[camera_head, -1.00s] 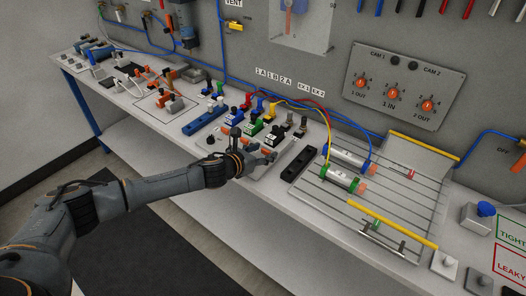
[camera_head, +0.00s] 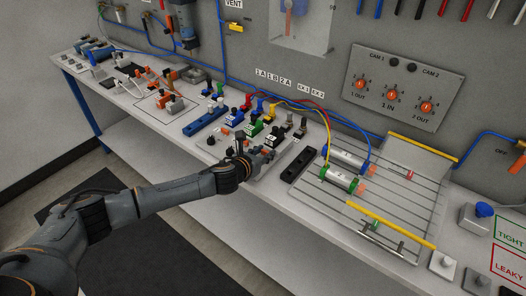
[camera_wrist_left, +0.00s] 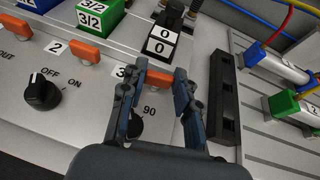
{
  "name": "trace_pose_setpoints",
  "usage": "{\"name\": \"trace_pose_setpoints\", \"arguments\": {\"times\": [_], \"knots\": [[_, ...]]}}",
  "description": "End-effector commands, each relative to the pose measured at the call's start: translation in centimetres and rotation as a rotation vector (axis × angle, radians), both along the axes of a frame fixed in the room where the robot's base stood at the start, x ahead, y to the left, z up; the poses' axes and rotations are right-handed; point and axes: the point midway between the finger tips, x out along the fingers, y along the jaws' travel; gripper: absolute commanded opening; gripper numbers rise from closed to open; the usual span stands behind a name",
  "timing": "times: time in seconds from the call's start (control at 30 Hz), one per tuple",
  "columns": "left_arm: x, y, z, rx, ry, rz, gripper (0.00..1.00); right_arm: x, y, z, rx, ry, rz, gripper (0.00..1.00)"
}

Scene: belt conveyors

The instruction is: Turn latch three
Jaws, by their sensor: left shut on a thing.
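Latch three is an orange bar (camera_wrist_left: 160,79) beside the label 3 (camera_wrist_left: 120,71) on the grey panel (camera_wrist_left: 75,125) in the left wrist view. My left gripper (camera_wrist_left: 161,72) is shut on it, with one finger on each side of the bar. Part of the bar is hidden by the fingers. In the head view my left gripper (camera_head: 257,153) is low over the front of the bench and hides the latch. Latch two, another orange bar (camera_wrist_left: 85,52), lies to the left by the label 2. My right gripper does not show.
A black knob (camera_wrist_left: 41,93) marked OFF and ON stands left of the gripper; another is partly hidden between the fingers. A black slotted block (camera_wrist_left: 224,95) is close on the right. Colour-topped blocks stand behind. A grooved plate with cylinders (camera_head: 341,180) lies further right.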

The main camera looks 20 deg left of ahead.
Motion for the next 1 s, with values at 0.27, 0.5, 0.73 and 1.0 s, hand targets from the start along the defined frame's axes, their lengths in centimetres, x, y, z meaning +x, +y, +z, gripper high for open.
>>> {"name": "trace_pose_setpoints", "arguments": {"times": [0.27,0.5,0.73,1.0], "knots": [[-0.11,-0.2,0.0,-0.003,0.0,0.121,0.0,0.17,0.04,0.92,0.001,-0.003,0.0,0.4],[-0.1,-0.17,-0.04,-0.001,0.0,0.122,0.0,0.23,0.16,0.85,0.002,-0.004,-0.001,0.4],[-0.09,-0.17,-0.02,-0.002,0.0,0.121,0.55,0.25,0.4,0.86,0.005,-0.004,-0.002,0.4],[-0.3,-0.11,0.09,-0.001,-0.001,0.121,0.55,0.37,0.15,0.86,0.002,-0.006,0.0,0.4]]}}
